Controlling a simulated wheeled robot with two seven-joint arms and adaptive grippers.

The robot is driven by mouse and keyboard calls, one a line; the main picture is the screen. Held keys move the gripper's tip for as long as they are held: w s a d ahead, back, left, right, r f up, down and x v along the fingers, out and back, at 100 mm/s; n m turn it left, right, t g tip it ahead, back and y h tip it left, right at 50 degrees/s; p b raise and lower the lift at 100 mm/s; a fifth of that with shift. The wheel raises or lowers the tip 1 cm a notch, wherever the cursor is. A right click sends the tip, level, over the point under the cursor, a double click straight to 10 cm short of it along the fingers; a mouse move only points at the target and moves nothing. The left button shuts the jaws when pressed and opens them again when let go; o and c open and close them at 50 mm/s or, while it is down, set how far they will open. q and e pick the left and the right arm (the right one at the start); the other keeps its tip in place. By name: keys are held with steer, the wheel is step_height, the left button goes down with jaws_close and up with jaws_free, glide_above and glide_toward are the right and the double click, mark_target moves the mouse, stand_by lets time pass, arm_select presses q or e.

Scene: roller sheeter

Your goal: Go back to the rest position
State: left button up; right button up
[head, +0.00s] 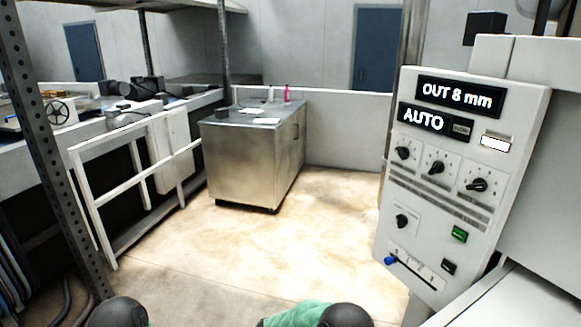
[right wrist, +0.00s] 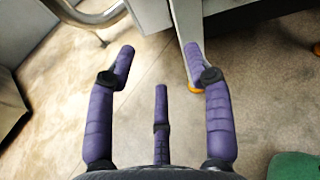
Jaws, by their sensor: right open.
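My right gripper (right wrist: 160,65) shows in the right wrist view with its purple fingers spread apart and nothing between them, above the bare floor. The control panel (head: 462,190) of the sheeter stands at the right of the head view. Its displays read "OUT 8 mm" and "AUTO". It has several black knobs, a green button (head: 459,233) and a blue-tipped lever (head: 391,260).
A steel cabinet (head: 240,165) with bottles on top stands mid-room. A white-railed bench (head: 130,185) and a perforated post (head: 42,150) are at left. The floor (head: 300,235) between is clear. In the right wrist view, a grey machine leg (right wrist: 187,20) stands near the fingertips.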

steer(key=s+d+f+m+g+y, duration=0.1)
steer(key=s+f+m+g+y, duration=0.6)
steer(key=s+f, duration=1.1)
steer(key=s+a+m+y, duration=0.2)
steer(key=s+m+y, duration=0.3)
steer(key=s+m, duration=0.3)
steer(key=s+a+m+t+y+p, duration=0.1)
steer(key=s+m+y, duration=0.4)
steer(key=m, duration=0.8)
steer(key=s+a+r, duration=0.1)
steer(key=s, duration=0.2)
steer(key=shift+a+p, duration=0.3)
